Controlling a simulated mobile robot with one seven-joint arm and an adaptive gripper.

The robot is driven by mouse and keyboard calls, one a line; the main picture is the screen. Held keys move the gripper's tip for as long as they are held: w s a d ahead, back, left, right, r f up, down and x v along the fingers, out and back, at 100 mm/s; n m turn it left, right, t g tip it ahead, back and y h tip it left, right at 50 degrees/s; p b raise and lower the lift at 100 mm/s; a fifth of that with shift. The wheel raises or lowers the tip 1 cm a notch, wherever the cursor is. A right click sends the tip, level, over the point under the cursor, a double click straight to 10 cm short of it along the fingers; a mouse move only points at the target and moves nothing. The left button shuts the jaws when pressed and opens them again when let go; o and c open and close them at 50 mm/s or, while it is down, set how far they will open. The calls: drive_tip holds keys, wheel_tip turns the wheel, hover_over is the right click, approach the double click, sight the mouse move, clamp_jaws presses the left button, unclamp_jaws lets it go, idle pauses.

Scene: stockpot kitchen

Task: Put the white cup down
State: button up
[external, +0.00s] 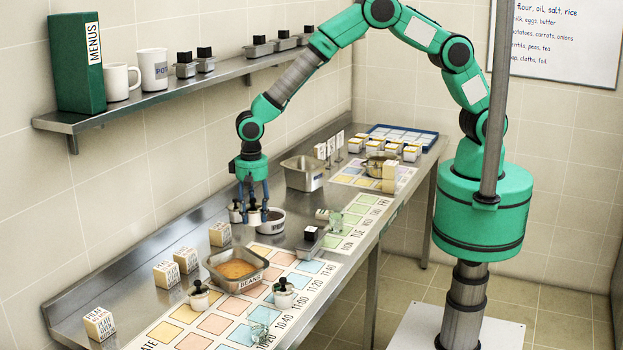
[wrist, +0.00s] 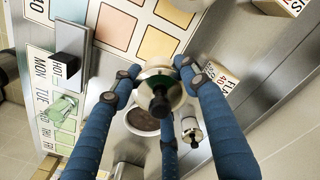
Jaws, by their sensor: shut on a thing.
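A small white cup with a black knob (external: 254,217) is between the blue fingers of my gripper (external: 252,207), which is shut on it. In the wrist view the same cup (wrist: 158,74) is seen from above, knob toward the camera, with fingers around it. It looks upright. I cannot tell whether its base touches the steel counter. A similar knobbed white cup (external: 235,212) stands just left of it, and shows in the wrist view (wrist: 190,130). A white bowl with dark contents (external: 271,222) is close on the right, partly behind a finger.
Two more knobbed cups (external: 199,296) (external: 283,294) stand at the front around a steel pan of orange food (external: 236,270). A black-topped HOT block (external: 309,243) is to the right. Labelled boxes (external: 220,234) line the wall side. A shelf (external: 190,87) runs above. Bare counter (external: 195,217) lies left.

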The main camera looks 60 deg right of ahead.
drive_tip(key=shift+f, duration=0.1)
idle(0.5)
drive_tip(key=shift+f, duration=3.05)
drive_tip(key=shift+f, duration=1.85)
drive_tip(key=shift+f, duration=0.1)
drive_tip(key=o, duration=1.3)
wheel_tip(320, 180, up, 12)
drive_tip(key=shift+r, duration=0.1)
